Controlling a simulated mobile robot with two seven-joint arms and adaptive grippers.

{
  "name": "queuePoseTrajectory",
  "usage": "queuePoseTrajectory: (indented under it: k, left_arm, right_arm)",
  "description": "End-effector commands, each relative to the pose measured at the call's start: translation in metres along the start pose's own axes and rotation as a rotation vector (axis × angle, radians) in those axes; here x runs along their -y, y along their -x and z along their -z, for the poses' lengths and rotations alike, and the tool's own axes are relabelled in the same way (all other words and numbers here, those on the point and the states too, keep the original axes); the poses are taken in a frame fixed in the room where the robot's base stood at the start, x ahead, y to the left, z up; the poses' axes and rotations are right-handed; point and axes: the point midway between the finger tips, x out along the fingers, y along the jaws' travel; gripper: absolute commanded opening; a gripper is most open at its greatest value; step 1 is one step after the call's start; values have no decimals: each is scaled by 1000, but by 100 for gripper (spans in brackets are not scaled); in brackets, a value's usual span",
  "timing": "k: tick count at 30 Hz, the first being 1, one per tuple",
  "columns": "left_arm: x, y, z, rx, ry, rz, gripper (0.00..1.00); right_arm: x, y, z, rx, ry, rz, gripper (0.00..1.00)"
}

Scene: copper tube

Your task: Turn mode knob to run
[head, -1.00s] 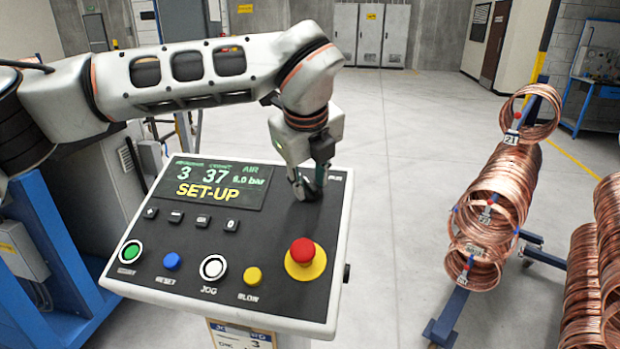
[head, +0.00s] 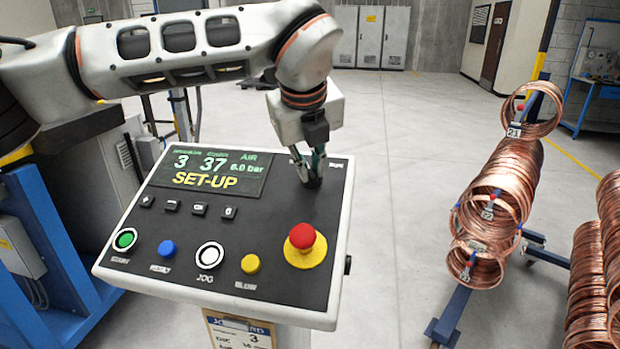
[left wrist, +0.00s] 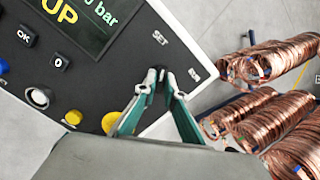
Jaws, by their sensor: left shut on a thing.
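The control panel (head: 192,238) has a display (head: 210,178) reading SET-UP in yellow. The dark mode knob (head: 312,183) is at the panel's upper right, mostly covered by my left gripper (head: 309,176). The gripper points down and its green-sided fingers are shut on the knob. In the left wrist view the knob (left wrist: 154,74) shows between the fingertips (left wrist: 160,83). The label SET (left wrist: 160,37) is beyond it, and a second label (left wrist: 195,75), hard to read, is to its right. My right gripper is in neither view.
A red emergency stop button (head: 303,238) on a yellow base is just in front of the knob. White, yellow, blue and green buttons line the panel's front. Copper coils (head: 500,190) stand on a rack to the right, with clear floor between.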

Motion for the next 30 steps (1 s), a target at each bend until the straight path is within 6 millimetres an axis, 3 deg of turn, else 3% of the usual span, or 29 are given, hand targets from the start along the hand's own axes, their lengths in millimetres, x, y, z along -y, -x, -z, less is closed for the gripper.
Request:
queuePoseTrajectory:
  k: [3,10,30]
  left_arm:
    - [-1,-4,1,2,-104,9,0]
    - [-1,-1,0,0,-323,28,0]
    - [-1,2,-1,0,-954,83,0]
  right_arm:
    - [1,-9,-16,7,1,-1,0]
    - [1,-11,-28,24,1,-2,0]
    - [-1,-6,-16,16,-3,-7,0]
